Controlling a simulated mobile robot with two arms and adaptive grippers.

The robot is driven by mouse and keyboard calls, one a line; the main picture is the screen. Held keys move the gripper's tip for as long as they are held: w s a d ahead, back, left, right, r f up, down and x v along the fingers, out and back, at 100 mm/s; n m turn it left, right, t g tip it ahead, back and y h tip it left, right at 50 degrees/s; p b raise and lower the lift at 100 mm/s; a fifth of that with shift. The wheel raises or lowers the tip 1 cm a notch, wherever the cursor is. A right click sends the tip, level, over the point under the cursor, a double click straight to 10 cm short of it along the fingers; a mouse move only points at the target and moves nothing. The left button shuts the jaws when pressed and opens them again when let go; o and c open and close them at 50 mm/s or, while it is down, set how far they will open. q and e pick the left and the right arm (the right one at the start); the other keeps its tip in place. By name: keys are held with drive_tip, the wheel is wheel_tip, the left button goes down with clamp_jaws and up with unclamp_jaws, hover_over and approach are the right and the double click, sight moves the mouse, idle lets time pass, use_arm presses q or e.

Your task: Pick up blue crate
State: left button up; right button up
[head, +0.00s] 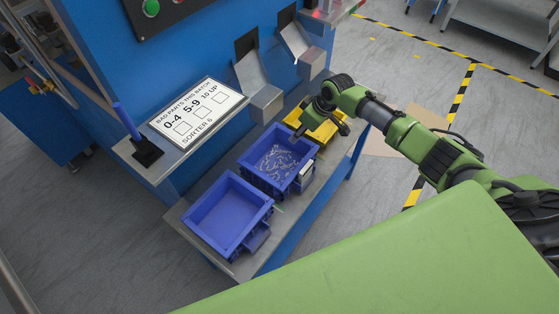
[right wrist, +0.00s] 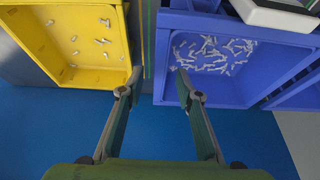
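Two blue crates stand on the bench in the head view. The nearer blue crate (head: 214,246) looks empty. The farther blue crate (head: 252,178) holds many small pale metal parts; it also shows at the right of the right wrist view (right wrist: 230,94). My right gripper (head: 322,127) is over the yellow crate side of the farther blue crate. In the right wrist view, my right gripper (right wrist: 160,95) is open and empty. Its left finger overlaps the yellow crate's edge and its right finger overlaps the blue crate's wall; contact cannot be told. My left gripper is not in view.
A yellow crate (right wrist: 88,82) with several loose parts stands beside the farther blue crate. Metal chutes (head: 262,90) and a sign board (head: 198,112) on the blue machine border the bench. A dark stand with a blue upright (head: 128,122) is at left.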

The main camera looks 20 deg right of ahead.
drive_tip(key=x, duration=0.3)
drive_tip(key=shift+f, duration=0.15)
clamp_jaws()
